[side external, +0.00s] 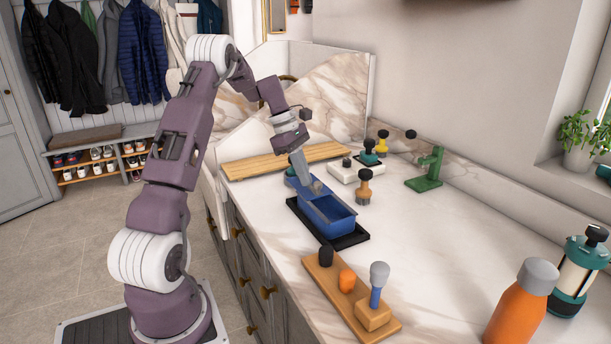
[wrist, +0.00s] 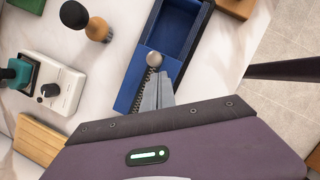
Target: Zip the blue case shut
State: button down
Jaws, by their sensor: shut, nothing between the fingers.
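The blue case (side external: 330,222) sits on a black base on the counter, with its near part open at the top. In the wrist view the case (wrist: 128,88) shows a dark open inside and a dark toothed zip line (wrist: 140,98) along part of it. A round grey knob (wrist: 154,59) stands on the zip line. My gripper (wrist: 165,78) is shut and empty, its fingertips close beside the knob; I cannot tell if they touch it. In the side view my gripper (side external: 308,180) is low over the far part of the case and partly hides it.
A wooden board with a grey-topped blue handle (side external: 378,283) lies in front of the case. A brown-handled brush (side external: 364,188), a white box (side external: 350,171) and a green stand (side external: 427,170) are behind and right. An orange bottle (side external: 522,305) stands front right. The counter's middle right is clear.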

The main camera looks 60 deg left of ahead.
jog(key=shift+w+d, duration=0.15)
jog(key=shift+d, duration=0.05)
jog(key=shift+d, duration=0.1)
jog(key=d, duration=1.1)
